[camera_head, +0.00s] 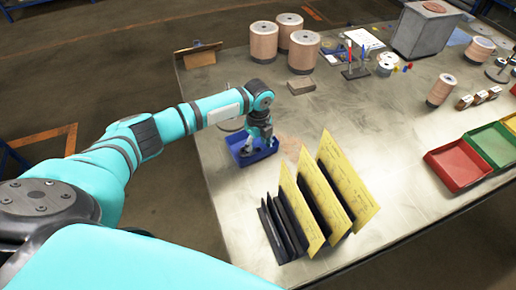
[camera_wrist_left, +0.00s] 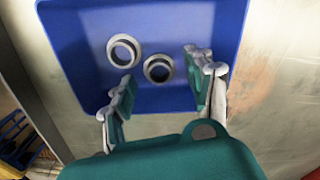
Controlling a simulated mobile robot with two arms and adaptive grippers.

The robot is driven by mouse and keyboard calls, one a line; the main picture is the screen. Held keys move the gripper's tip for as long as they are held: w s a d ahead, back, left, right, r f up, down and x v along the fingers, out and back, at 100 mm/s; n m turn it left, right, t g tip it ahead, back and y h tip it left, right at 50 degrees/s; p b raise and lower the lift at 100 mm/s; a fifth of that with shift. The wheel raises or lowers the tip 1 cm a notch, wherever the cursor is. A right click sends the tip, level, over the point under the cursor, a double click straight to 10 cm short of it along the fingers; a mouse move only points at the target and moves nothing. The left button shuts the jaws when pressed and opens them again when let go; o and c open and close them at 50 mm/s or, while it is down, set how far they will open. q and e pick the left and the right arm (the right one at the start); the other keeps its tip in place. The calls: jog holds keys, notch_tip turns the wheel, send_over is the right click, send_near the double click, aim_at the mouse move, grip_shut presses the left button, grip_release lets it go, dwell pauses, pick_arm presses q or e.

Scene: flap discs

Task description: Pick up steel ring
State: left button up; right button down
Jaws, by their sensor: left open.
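Two steel rings lie in the blue tray (camera_head: 243,156) on the table. In the left wrist view the left ring (camera_wrist_left: 123,50) and the right ring (camera_wrist_left: 158,68) sit side by side on the floor of the tray (camera_wrist_left: 85,35). My left gripper (camera_head: 258,148) is over the tray, pointing down. In the left wrist view its two fingers (camera_wrist_left: 164,88) are apart, with the right ring showing between them and the left ring up and to the left. No ring is held. The rings cannot be made out in the head view. My right gripper is not in view.
A file rack with yellow folders (camera_head: 345,185) stands just right of the tray. Copper-coloured cylinders (camera_head: 303,50) and a small grey block (camera_head: 301,86) are behind. Red (camera_head: 455,165) and green (camera_head: 491,145) bins are at the right. The table's middle is clear.

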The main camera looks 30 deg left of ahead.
pick_arm(q)
jog(key=shift+f, duration=0.55)
jog(key=c, duration=0.7)
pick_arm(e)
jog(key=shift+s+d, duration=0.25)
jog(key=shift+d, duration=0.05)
pick_arm(q)
jog(key=shift+c, duration=0.2)
jog(key=shift+r, duration=0.15)
